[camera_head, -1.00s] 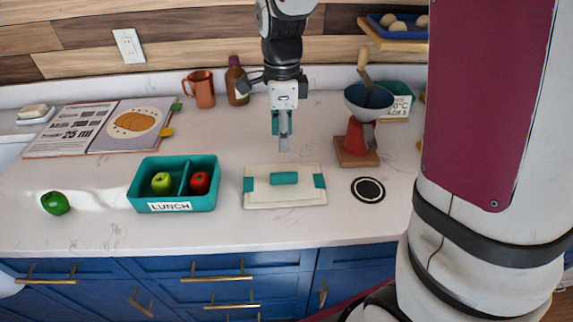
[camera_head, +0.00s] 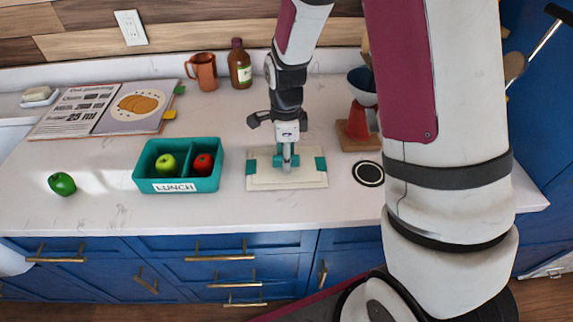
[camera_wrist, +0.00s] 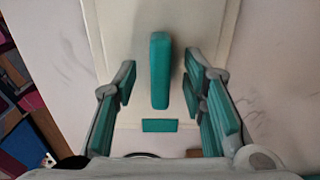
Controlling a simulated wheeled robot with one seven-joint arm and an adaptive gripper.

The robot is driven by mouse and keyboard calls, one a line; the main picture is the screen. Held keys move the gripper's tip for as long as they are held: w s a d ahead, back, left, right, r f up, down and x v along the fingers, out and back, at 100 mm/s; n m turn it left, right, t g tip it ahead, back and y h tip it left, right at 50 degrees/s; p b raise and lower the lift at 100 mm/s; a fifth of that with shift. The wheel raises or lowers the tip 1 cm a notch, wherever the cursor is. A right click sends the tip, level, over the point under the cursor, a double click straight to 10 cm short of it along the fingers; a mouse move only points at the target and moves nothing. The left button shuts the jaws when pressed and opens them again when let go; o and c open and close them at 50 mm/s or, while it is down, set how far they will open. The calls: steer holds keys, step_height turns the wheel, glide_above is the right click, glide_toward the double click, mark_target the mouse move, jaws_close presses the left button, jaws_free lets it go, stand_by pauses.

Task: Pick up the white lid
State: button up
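The white lid (camera_head: 255,181) lies flat on the counter, right of the lunch box, with teal end bands and a raised teal handle. My gripper (camera_head: 287,163) is over the middle of the lid and hides most of the handle in the head view. In the wrist view the lid (camera_wrist: 212,25) is below, and its teal handle (camera_wrist: 160,75) stands between the two teal-padded fingers of my gripper (camera_wrist: 167,100). The fingers are spread, with a gap to the handle on both sides.
A teal lunch box (camera_head: 178,187) holds a green apple (camera_head: 166,165) and a red apple (camera_head: 203,164). A black round coaster (camera_head: 368,174) and a red grinder (camera_head: 358,120) are to the right. A green pepper (camera_head: 62,184) and open cookbook (camera_head: 105,110) are to the left.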

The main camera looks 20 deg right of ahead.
steer(key=shift+f, duration=0.4)
jaws_close()
steer(key=shift+r, duration=0.1)
